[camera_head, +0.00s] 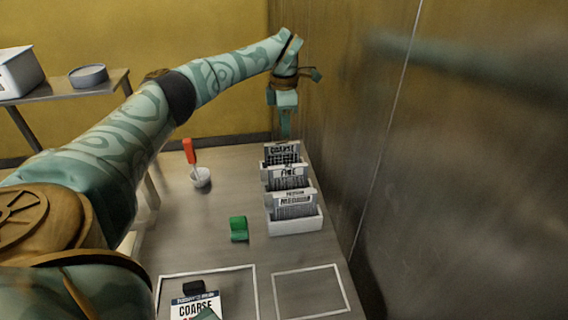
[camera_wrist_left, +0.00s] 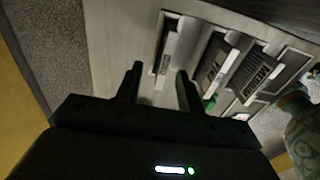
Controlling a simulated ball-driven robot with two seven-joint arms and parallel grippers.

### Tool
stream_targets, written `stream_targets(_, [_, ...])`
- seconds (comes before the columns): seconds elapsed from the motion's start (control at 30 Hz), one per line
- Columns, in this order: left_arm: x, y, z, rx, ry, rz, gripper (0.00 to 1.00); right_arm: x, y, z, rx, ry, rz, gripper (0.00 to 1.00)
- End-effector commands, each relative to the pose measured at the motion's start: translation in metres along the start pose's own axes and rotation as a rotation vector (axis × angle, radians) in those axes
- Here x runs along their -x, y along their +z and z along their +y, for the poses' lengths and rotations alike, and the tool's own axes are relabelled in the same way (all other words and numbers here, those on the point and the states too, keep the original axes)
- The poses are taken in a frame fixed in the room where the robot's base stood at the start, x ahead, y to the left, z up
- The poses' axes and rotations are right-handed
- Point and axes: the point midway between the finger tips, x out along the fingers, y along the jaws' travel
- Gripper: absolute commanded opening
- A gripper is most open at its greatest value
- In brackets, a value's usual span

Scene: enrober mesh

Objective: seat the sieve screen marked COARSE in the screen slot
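The screen marked COARSE (camera_head: 283,153) stands upright at the back of a white rack (camera_head: 297,225). In the left wrist view a screen in the end compartment (camera_wrist_left: 167,48), apparently this one, lies ahead of the fingers. A second screen (camera_head: 287,178), its label hard to read, stands in the middle, and one marked MEDIUM (camera_head: 294,204) stands in front. My left gripper (camera_head: 286,134) is just behind and above the COARSE screen. In the wrist view its fingers (camera_wrist_left: 160,85) are apart with nothing between them. I cannot make out the screen slot.
A metal wall (camera_head: 350,130) rises at the right.

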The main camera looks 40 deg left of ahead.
Motion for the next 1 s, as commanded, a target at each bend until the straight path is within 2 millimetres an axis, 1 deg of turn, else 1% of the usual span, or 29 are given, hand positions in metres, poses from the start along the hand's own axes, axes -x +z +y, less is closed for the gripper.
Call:
stream_targets(0.03, [-0.008,0.000,0.000,0.000,-0.001,0.000,0.38,-0.003,-0.001,0.000,0.000,0.000,0.000,0.35])
stream_targets(0.17, [-0.016,0.000,0.000,-0.001,0.001,-0.001,0.38,-0.005,-0.003,0.000,0.000,0.000,0.003,0.35])
stream_targets(0.23, [-0.024,-0.002,-0.002,-0.001,-0.001,0.001,0.38,-0.007,-0.002,0.000,0.000,0.000,0.002,0.35])
stream_targets(0.4, [-0.053,-0.007,-0.008,-0.001,-0.001,0.001,0.38,-0.016,0.000,-0.001,0.000,-0.003,-0.004,0.35])
stream_targets(0.5, [-0.065,-0.007,-0.008,0.001,-0.001,0.001,0.38,-0.019,0.001,-0.002,0.000,-0.004,-0.005,0.35])
stream_targets(0.77, [-0.066,-0.006,-0.007,0.001,0.002,-0.002,0.38,-0.019,0.001,-0.003,-0.001,-0.005,-0.004,0.35])
stream_targets(0.8, [-0.066,-0.006,-0.007,0.000,0.002,-0.002,0.33,-0.019,0.000,-0.003,-0.001,-0.005,-0.004,0.35])
stream_targets(0.87, [-0.066,-0.006,-0.007,0.000,0.002,-0.001,0.16,-0.019,0.000,-0.003,-0.001,-0.005,-0.004,0.35])
stream_targets(0.9, [-0.066,-0.006,-0.007,0.000,0.002,-0.001,0.05,-0.019,0.000,-0.003,-0.001,-0.005,-0.004,0.35])
stream_targets(0.93, [-0.066,-0.006,-0.008,0.000,0.002,-0.001,0.00,-0.019,0.000,-0.003,-0.001,-0.005,-0.004,0.35])
stream_targets(1.0, [-0.066,-0.006,-0.008,0.000,0.002,-0.001,0.00,-0.019,0.000,-0.003,-0.001,-0.005,-0.004,0.35])
